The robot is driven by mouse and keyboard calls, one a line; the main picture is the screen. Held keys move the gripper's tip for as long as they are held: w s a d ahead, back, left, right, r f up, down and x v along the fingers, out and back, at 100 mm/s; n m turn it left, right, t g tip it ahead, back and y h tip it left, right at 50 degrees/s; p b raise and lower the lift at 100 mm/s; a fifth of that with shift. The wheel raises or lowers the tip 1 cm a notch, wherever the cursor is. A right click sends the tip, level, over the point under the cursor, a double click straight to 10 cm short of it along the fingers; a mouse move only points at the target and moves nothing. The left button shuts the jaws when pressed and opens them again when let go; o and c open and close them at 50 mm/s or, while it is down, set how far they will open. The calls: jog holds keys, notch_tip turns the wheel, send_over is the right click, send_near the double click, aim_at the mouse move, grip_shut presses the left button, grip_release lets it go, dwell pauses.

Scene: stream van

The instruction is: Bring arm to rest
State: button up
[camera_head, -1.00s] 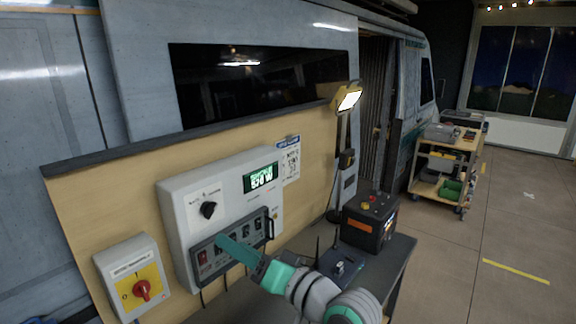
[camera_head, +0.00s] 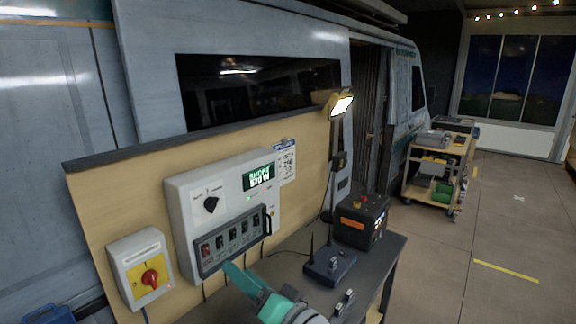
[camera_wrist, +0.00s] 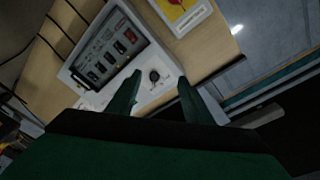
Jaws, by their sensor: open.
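My gripper (camera_wrist: 158,100) shows in the wrist view with its two green fingers apart and nothing between them. In the head view my arm comes up from the bottom edge, and the gripper (camera_head: 238,275) is a teal tip just below the switch panel (camera_head: 231,240). A small gap seems to lie between them, though the depth is hard to judge. The white control box (camera_head: 180,208) has a black knob (camera_head: 211,204) and a lit green display (camera_head: 258,177). In the wrist view the knob (camera_wrist: 154,75) appears beyond the fingers.
A grey box with a red rotary switch (camera_head: 151,277) is at left. A dark bench (camera_head: 372,270) holds a router (camera_head: 329,267) and a black power unit (camera_head: 361,219). A lamp (camera_head: 340,104) stands behind. A loaded cart (camera_head: 425,192) is at right, with clear floor (camera_head: 500,235) beside it.

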jog(key=s+d+f+m+t+h, duration=0.2)
jog(key=f+h, duration=0.1)
jog(key=f, duration=0.6)
jog(key=s+d+f+m+t+h, duration=0.1)
jog(key=d+f+m+h, duration=0.15)
jog(key=f, duration=0.65)
jog(key=s+d+f+h, duration=0.1)
jog(key=s+f, duration=0.2)
jog(key=s+d+f+h, duration=0.1)
jog(key=s+f+h, duration=0.1)
jog(key=s+f, duration=0.1)
jog(key=s+d+f+h, duration=0.1)
jog(key=s+f, duration=0.2)
jog(key=f, duration=0.1)
jog(key=shift+s+d+f+m, duration=0.1)
jog(key=shift+s+f+m, duration=0.15)
jog(key=shift+s+f, duration=0.1)
jog(key=s+d+f+n+h, duration=0.1)
jog(key=s+f+h, duration=0.1)
jog(key=s, duration=0.5)
jog(key=s+d+f+n+h, duration=0.1)
jog(key=s+d+f, duration=0.15)
jog(key=s, duration=0.55)
jog(key=s+a+r+n, duration=0.1)
jog(key=s+r+n, duration=0.1)
jog(key=s, duration=1)
jog(key=shift+s+a+n, duration=0.2)
jog(key=shift+a+n, duration=0.2)
jog(key=shift+n, duration=0.5)
jog(key=shift+r, duration=0.1)
